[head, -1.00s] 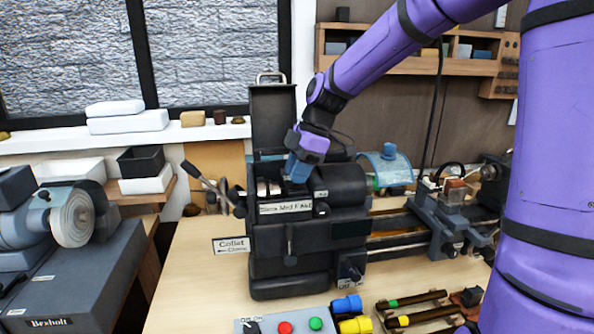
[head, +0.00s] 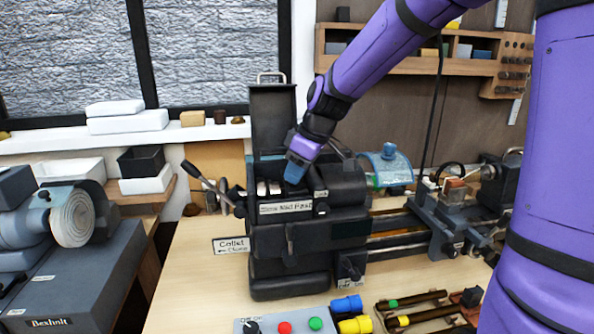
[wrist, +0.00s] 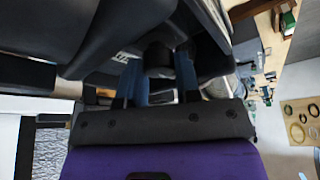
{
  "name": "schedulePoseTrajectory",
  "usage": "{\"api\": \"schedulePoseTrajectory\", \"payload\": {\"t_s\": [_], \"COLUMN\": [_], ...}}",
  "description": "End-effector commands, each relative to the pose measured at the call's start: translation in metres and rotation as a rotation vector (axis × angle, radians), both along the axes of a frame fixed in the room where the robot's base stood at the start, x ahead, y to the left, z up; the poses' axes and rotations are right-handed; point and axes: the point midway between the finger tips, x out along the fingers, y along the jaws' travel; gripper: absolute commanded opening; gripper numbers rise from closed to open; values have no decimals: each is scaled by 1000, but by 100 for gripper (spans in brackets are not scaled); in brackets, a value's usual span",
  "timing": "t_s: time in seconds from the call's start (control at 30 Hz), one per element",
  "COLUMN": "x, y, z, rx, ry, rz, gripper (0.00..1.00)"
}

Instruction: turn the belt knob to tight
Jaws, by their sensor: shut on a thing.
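The black lathe headstock (head: 305,240) stands on the bench with its hinged cover (head: 273,118) up. My gripper (head: 294,172), with blue fingers, reaches down into the open top of the headstock, right of the pale pulley steps (head: 268,188). In the wrist view, the two blue fingers (wrist: 161,78) are shut on a dark, rounded knob (wrist: 158,55) between them. I take this for the belt knob. In the head view the gripper and housing hide it, and no tight or loose marking on it can be read.
A lever (head: 207,182) sticks out left of the headstock. A clear blue guard (head: 388,168) stands to its right. A control panel with red and green buttons (head: 285,327) and several tools (head: 420,315) lie in front. The bench left of the lathe (head: 195,285) is clear.

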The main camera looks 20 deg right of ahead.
Motion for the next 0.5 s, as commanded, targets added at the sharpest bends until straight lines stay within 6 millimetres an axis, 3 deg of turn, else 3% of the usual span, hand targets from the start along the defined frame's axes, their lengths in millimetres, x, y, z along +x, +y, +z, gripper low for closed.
{"api": "schedulePoseTrajectory", "payload": {"t_s": [0.5], "x": [0], "y": [0], "z": [0], "rx": [0], "ry": [0], "rz": [-73], "gripper": [7]}}
